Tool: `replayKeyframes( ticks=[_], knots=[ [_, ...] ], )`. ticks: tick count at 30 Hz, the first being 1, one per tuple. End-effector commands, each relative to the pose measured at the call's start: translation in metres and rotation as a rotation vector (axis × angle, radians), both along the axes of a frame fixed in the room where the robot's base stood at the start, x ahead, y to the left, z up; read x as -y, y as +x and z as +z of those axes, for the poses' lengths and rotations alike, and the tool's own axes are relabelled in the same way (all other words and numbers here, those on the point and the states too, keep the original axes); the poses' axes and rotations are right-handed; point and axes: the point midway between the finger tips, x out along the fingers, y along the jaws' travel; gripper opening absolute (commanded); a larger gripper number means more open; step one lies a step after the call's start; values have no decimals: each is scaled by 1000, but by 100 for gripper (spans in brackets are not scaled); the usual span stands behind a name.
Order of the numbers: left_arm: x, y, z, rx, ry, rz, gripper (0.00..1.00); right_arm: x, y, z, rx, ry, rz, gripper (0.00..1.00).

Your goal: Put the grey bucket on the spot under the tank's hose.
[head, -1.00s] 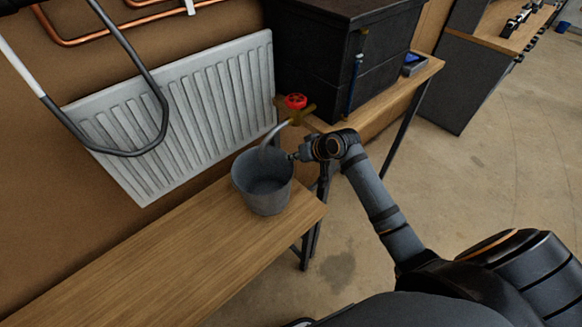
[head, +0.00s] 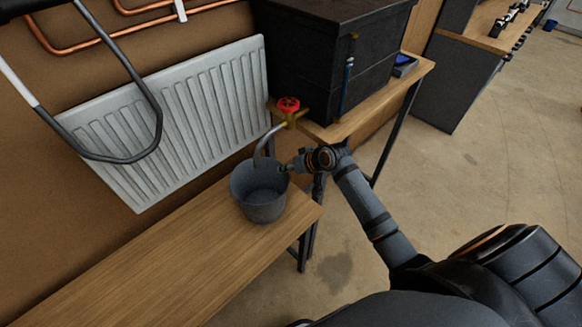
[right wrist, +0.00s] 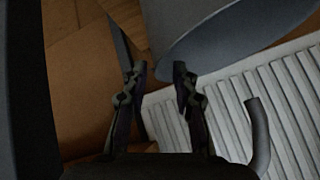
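The grey bucket (head: 262,207) stands upright on the low wooden bench (head: 170,255), near its right end. The black tank (head: 318,65) sits on a taller bench. Its pale hose (head: 261,146) curves down from the red valve (head: 288,104), and its end appears over the bucket's mouth. No marked spot shows. My right gripper (head: 285,169) is at the right side of the bucket's rim. In the right wrist view, my gripper's fingers (right wrist: 160,82) are apart with nothing seen between them; the bucket (right wrist: 215,40) lies just beyond the tips. My left gripper is not in view.
A white radiator (head: 175,120) hangs on the wall behind the bench. A bent grey tube (head: 150,90) crosses in front of it. A blue-topped item (head: 404,64) lies beside the tank. The low bench is clear left of the bucket. The floor (head: 470,190) at right is open.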

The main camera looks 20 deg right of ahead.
Motion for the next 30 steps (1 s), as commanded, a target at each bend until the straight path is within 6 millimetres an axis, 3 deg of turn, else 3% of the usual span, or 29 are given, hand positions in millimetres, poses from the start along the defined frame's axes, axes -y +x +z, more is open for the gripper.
replayKeyframes(
  ticks=[5,9,16,30],
  knots=[
    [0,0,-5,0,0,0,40,10,-16,17,2,-8,2,28],
    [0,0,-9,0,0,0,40,21,-39,44,0,-12,7,28],
    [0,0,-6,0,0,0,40,35,-61,74,0,-10,1,28],
    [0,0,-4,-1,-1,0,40,37,-72,87,-1,1,2,28]
  ],
)
